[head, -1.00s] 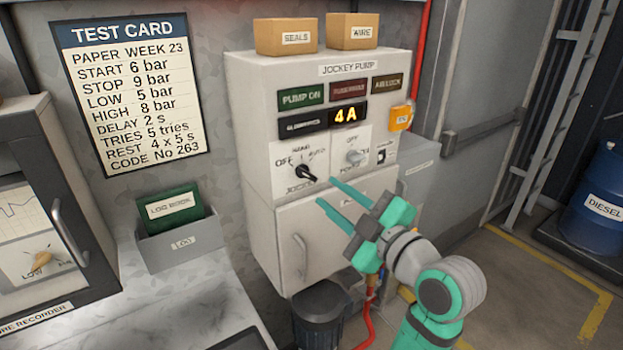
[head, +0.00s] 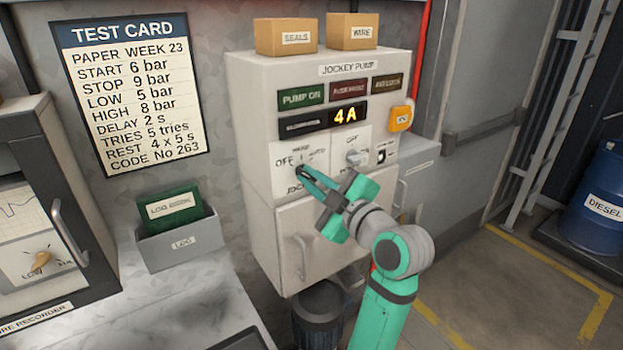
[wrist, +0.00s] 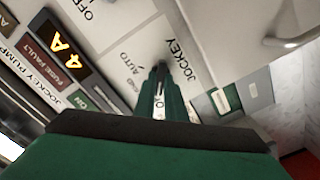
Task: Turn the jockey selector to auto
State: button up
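The jockey selector is a small black rotary knob (head: 299,170) on the lower left plate of the white jockey pump panel. Its plate is lettered OFF, HAND and AUTO; the AUTO lettering (wrist: 130,64) shows in the wrist view. My gripper (head: 302,174) reaches in from the lower right with its teal fingers at the knob. In the wrist view my gripper (wrist: 160,72) has its fingers close together, with only a narrow gap. They appear shut on the knob. They hide most of it, so I cannot tell which position it points to.
The lit display (head: 345,115) reads 4A. A cabinet door handle (head: 299,257) is below. Two boxes (head: 286,37) (head: 352,31) stand on top. A bin (head: 318,315) stands underneath.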

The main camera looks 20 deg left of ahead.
grip_shut()
jog(key=shift+m, duration=0.4)
jog(key=m, duration=0.3)
jog(key=shift+m, duration=0.3)
jog(key=m, duration=0.5)
jog(key=shift+w+m, duration=0.1)
jog(key=shift+m, duration=0.2)
jog(key=m, duration=0.5)
jog(key=shift+d, duration=0.15)
jog(key=m, duration=0.4)
jog(key=shift+w+m, duration=0.1)
jog(key=shift+m, duration=0.2)
